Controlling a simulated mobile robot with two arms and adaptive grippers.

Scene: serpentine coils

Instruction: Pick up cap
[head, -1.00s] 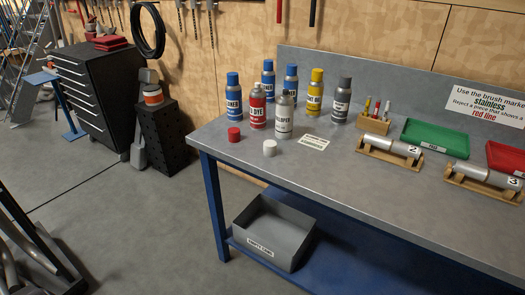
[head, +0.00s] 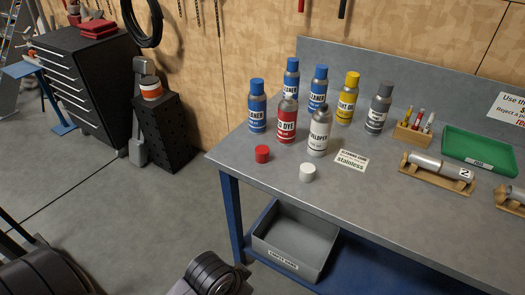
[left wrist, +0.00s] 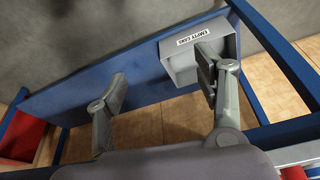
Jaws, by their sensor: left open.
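A red cap (head: 262,154) and a white cap (head: 307,172) stand apart near the left front corner of the grey workbench (head: 385,215). The red cap is in front of the red dye can (head: 287,122), and the white cap is in front of the developer can (head: 319,133). Both these cans look uncapped. My left gripper (left wrist: 160,82) shows in the left wrist view with its fingers wide apart and nothing between them. It is away from the caps, which do not show in that view. My right gripper is not in view.
Several capped cans (head: 257,106) stand behind the caps. A stainless label card (head: 352,160), a marker holder (head: 412,132), a green tray (head: 480,148) and a cylinder on a wooden cradle (head: 437,169) lie rightward. A grey empty-cans bin (head: 295,240) sits on the lower shelf.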

